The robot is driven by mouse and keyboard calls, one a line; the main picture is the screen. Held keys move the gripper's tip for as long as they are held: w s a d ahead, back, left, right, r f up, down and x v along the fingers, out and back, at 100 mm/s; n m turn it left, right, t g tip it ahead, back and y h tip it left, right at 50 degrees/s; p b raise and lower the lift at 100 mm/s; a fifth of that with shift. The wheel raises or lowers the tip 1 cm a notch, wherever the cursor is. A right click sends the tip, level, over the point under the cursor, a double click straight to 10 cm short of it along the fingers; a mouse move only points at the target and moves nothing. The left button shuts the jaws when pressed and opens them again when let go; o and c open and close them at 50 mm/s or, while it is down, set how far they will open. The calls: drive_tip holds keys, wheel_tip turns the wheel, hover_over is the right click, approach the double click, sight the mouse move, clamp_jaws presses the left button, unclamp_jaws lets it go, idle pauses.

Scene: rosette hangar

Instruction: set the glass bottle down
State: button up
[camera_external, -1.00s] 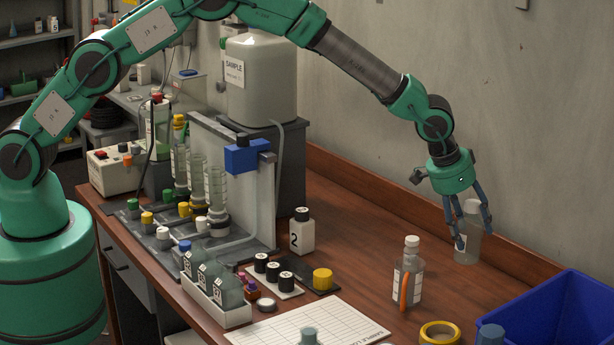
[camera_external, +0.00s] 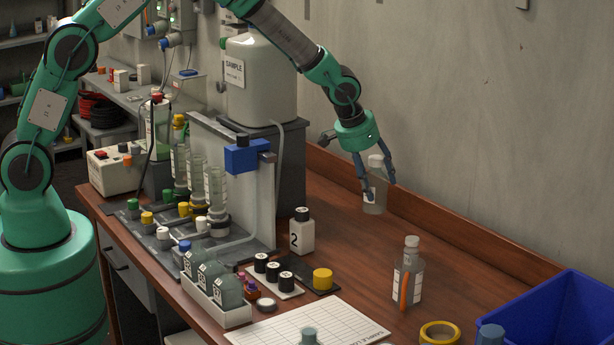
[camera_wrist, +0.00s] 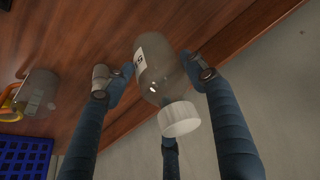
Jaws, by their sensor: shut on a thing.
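The glass bottle (camera_external: 374,195) is clear, with a white cap and a white label. My gripper (camera_external: 376,180) is shut on it near the back edge of the table, in front of the wall. The bottle is nearly upright in the external view; whether its base touches the table I cannot tell. In the wrist view the bottle (camera_wrist: 160,75) sits between the blue fingers of my gripper (camera_wrist: 165,85), its white cap toward the camera.
Another clear bottle (camera_external: 408,275) with a white cap and an orange marker stands to the front right. A blue crate (camera_external: 570,310) and yellow tape roll (camera_external: 440,333) are at the right. A white bottle marked 2 (camera_external: 302,234) stands left. Wood (camera_external: 345,245) between is clear.

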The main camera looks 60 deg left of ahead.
sight(366, 201)
drive_tip(key=shift+s+a, duration=0.15)
drive_tip(key=shift+a, duration=0.4)
drive_tip(key=shift+s+a, duration=0.15)
drive_tip(key=shift+a, duration=0.4)
drive_tip(key=shift+f, duration=0.1)
drive_tip(key=shift+f+b, duration=0.35)
drive_tip(key=shift+f, duration=2.7)
drive_tip(key=shift+f, duration=1.85)
drive_tip(key=shift+f+b, duration=0.15)
drive_tip(key=shift+b, duration=0.15)
drive_tip(key=o, duration=1.3)
